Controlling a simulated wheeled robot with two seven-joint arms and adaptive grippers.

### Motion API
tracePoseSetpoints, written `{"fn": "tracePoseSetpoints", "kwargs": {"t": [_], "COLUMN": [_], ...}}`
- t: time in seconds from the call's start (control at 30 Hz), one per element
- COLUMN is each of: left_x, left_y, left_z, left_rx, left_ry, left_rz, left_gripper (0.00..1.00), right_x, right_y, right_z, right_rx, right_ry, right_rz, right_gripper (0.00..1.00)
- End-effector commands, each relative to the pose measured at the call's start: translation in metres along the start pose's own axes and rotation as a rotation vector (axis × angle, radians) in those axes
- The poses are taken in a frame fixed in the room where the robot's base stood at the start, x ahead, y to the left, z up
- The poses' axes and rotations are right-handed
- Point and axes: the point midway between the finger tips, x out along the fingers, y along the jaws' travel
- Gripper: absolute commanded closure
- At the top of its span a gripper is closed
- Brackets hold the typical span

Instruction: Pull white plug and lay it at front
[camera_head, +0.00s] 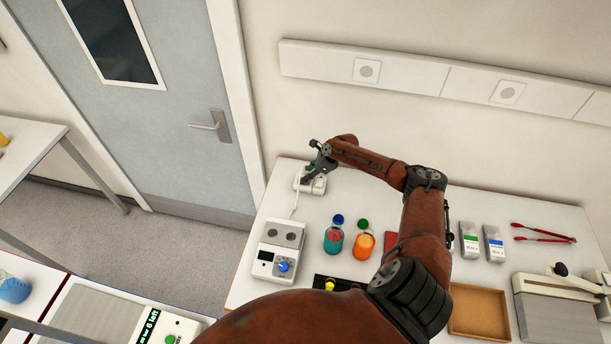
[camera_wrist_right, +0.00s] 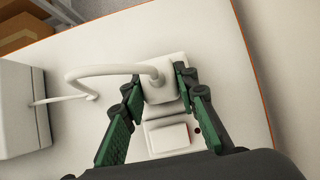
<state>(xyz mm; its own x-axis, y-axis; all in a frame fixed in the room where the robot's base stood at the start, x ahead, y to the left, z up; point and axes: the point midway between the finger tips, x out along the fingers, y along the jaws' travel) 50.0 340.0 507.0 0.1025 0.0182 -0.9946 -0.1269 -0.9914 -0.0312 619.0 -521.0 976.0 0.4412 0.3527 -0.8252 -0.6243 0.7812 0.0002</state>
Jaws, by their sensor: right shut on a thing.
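The white plug (camera_wrist_right: 159,91) sits on a white socket box (camera_wrist_right: 168,139) with a reddish switch. Its white cord (camera_wrist_right: 110,70) curves away to the left in the right wrist view. My right gripper (camera_wrist_right: 157,88) is shut on the plug, with one green-padded finger on each side. In the head view my right gripper (camera_head: 316,170) is at the socket box (camera_head: 313,186) at the back left of the table, and the plug is mostly hidden there. Whether the plug is still fully seated, I cannot tell. My left gripper is not in view.
The cord (camera_head: 295,204) runs to a white device with a blue knob (camera_head: 278,250). A teal bottle (camera_head: 334,240) and an orange bottle (camera_head: 364,242) stand right of it. An empty brown tray (camera_head: 479,312) is at the front right. White table (camera_head: 300,222) shows between cord and bottles.

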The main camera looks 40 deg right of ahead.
Motion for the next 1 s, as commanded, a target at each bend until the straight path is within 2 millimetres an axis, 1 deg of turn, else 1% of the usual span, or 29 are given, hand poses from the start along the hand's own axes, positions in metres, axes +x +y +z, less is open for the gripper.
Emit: {"fn": "tracePoseSetpoints", "kwargs": {"t": [0.03, 0.2, 0.27, 1.0], "left_x": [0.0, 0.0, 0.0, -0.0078], "left_y": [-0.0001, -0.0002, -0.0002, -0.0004], "left_z": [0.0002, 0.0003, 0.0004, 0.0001], "left_rx": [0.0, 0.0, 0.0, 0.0], "left_ry": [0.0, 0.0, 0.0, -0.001], "left_rz": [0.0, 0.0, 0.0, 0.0], "left_gripper": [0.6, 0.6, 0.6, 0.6], "right_x": [0.0, 0.0, 0.0001, -0.0047], "right_y": [0.0001, 0.0002, 0.0002, -0.0004], "right_z": [-0.0003, -0.0004, -0.0005, 0.0033], "right_rx": [0.0, 0.0, 0.0, 0.001], "right_ry": [0.001, 0.001, 0.001, -0.001], "right_rz": [0.0, 0.0, 0.0, 0.0], "right_gripper": [0.85, 0.97, 1.0, 1.0]}}
